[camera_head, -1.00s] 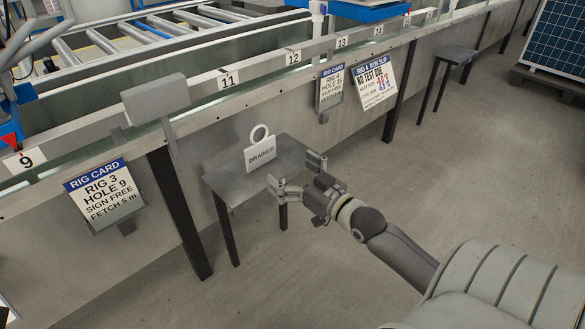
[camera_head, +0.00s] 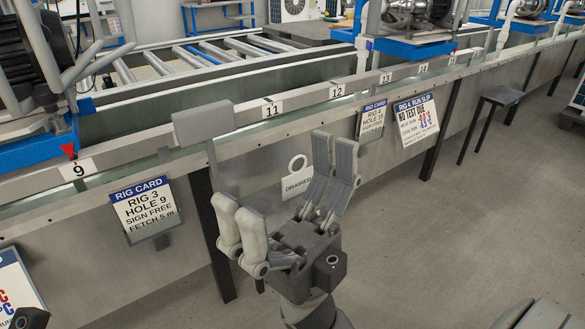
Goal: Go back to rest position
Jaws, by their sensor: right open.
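My right gripper (camera_head: 285,205) stands large in the lower middle of the head view, raised with its fingers pointing up. Its fingers are spread wide and nothing is between them. Beyond it, a white "DRAINED" tag (camera_head: 297,184) with a ring on top stands upright. The gripper hides most of the small table that the tag stood on in the earlier view. My left gripper does not show clearly; only a small dark part is at the bottom left corner.
A long bench rail (camera_head: 335,91) with numbered marks runs across the view. A Rig 3 card (camera_head: 144,205), a Rig 4 card (camera_head: 371,119) and a "NO TEST DUE" slip (camera_head: 416,120) hang on its front. A small stand (camera_head: 500,96) is at right.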

